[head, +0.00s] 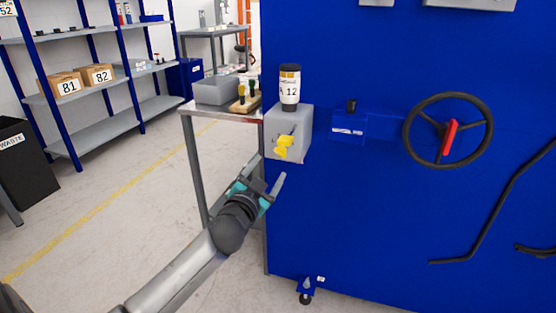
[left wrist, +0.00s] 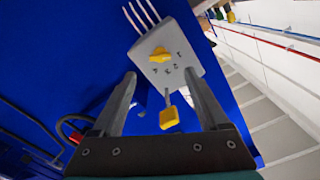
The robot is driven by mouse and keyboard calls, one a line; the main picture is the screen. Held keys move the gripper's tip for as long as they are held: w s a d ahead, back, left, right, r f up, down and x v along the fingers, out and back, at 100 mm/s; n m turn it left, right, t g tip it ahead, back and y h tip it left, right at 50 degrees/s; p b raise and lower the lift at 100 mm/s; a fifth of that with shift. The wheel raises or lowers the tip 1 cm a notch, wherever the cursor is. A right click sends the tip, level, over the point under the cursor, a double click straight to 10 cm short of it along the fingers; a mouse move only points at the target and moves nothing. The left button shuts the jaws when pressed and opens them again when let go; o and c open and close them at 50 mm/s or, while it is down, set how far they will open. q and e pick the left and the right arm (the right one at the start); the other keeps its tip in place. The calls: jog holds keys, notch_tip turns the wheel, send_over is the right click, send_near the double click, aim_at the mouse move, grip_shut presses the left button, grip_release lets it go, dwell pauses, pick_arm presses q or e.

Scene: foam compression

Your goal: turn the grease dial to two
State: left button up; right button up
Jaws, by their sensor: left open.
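The grease dial is a yellow knob (head: 284,141) on the front of a grey box (head: 301,121) fixed to the blue machine. In the left wrist view the dial (left wrist: 160,55) sits on the box's grey face, with small marks beside it that are too small to read. A second yellow piece on a thin stem (left wrist: 169,117) shows close to the dial. My left gripper (head: 266,174) is open and empty, below and a little left of the dial, apart from it. In the left wrist view the dial appears between and beyond the fingertips (left wrist: 160,74). My right gripper is not in view.
A black handwheel (head: 484,123) is on the blue machine (head: 370,220) at right.

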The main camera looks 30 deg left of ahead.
aim_at(279, 154)
pick_arm(q)
jog(key=b+x, duration=0.2)
jog(key=x, duration=0.4)
jog(key=shift+w+a, duration=0.15)
jog(key=shift+w, duration=0.05)
jog(key=shift+w+a, duration=0.15)
jog(key=shift+w, duration=0.55)
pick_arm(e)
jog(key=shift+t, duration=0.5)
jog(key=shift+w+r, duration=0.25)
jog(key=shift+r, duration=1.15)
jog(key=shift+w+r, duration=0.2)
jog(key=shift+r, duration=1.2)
pick_arm(q)
jog(key=shift+c, duration=0.2)
grip_shut()
